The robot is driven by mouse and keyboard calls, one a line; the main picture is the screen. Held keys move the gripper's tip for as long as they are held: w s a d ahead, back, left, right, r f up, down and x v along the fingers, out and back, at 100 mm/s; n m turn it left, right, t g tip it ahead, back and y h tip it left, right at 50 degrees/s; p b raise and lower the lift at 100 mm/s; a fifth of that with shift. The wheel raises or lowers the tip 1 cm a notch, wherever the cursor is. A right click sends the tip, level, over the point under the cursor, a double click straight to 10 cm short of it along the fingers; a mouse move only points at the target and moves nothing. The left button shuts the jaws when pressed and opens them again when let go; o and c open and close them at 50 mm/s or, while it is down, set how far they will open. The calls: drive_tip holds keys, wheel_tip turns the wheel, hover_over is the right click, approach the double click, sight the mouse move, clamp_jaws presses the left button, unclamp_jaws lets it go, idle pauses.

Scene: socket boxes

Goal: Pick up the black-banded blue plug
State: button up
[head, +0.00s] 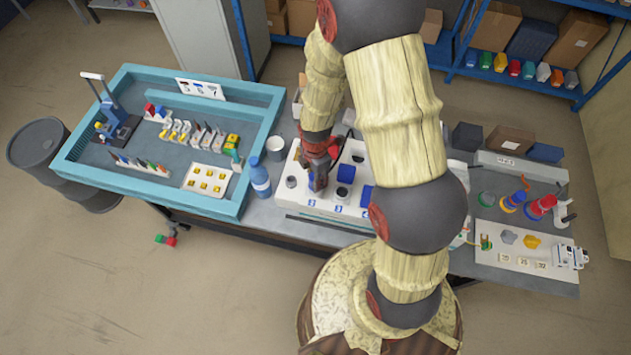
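My gripper (317,186) points down over the left part of a white socket box (310,205) with blue numbered labels on its front. Its fingers are small and dark here, and I cannot tell if they are open, shut or holding anything. A blue block (366,196) is farther right, partly beside my arm. I cannot make out for certain which piece is the black-banded blue plug; my gripper and arm hide part of the box.
A teal-rimmed tray (150,187) with several small parts fills the table's left. A blue bottle (260,178) and a white cup (275,149) stand between tray and socket box. Coloured rings (541,206) and a white shape board (515,250) lie at right.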

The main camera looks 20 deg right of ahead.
drive_tip(key=c, duration=0.6)
drive_tip(key=shift+w+r, duration=0.1)
drive_tip(key=shift+r, duration=0.65)
drive_tip(key=d+r, duration=0.4)
drive_tip(key=s+d+r+b, duration=0.1)
drive_tip(key=d+r, duration=0.2)
drive_tip(key=d, duration=0.2)
drive_tip(key=d+r, duration=0.4)
drive_tip(key=d, duration=0.1)
drive_tip(key=shift+s+r, duration=0.3)
